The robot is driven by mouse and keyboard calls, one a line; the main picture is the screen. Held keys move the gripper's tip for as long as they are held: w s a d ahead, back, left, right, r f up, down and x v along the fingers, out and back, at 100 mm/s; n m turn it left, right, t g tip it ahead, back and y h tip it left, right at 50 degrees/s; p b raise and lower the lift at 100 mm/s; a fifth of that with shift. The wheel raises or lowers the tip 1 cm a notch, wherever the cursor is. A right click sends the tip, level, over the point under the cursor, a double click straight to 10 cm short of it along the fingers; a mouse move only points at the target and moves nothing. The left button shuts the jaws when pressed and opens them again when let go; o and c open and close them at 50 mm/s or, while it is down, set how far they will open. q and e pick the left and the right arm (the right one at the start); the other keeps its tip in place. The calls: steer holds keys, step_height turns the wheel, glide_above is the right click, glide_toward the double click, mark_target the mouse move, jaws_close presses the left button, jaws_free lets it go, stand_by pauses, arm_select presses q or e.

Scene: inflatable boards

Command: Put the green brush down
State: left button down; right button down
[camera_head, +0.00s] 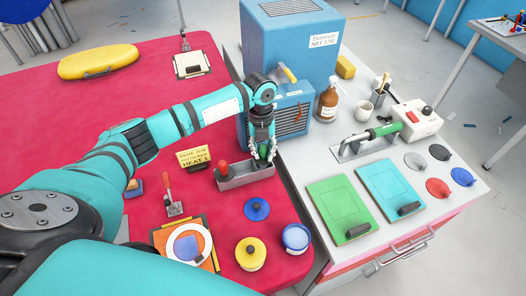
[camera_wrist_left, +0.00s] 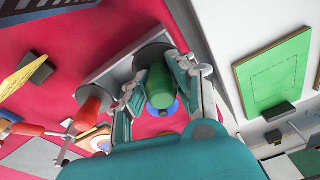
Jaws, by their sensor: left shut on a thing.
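My left gripper (camera_head: 263,160) points down over the right end of a grey metal holder (camera_head: 248,180) on the red table. It is shut on the green brush, whose green handle (camera_wrist_left: 160,82) stands between the fingers in the left wrist view. In the head view the fingers hide most of the brush. The handle is over or in the round opening at that end of the holder (camera_wrist_left: 112,68); I cannot tell whether it rests there. A red-handled tool (camera_head: 223,170) stands at the holder's other end. My right gripper is not in view.
Close by are a blue disc (camera_head: 256,209), a yellow pot (camera_head: 250,253), a blue pot (camera_head: 295,238) and a yellow sign (camera_head: 194,157). A blue vented box (camera_head: 292,112) stands behind. On the white cabinet lie a green board (camera_head: 339,208) and a cyan board (camera_head: 390,188).

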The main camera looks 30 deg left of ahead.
arm_select(q)
steer(key=shift+f, duration=0.75)
steer(key=shift+f, duration=0.45)
steer(key=c, duration=1.1)
jaws_free()
steer(key=shift+c, duration=0.2)
steer(key=shift+r, duration=0.2)
steer(key=r, duration=0.3)
steer(key=r+b, duration=0.1)
steer(key=r, duration=0.3)
steer(key=w+r, duration=0.1)
steer(key=r, duration=0.3)
steer(key=shift+a+r+b, duration=0.25)
steer(key=shift+a+b, duration=0.15)
steer(key=shift+s+r, duration=0.1)
steer(key=shift+r, duration=0.4)
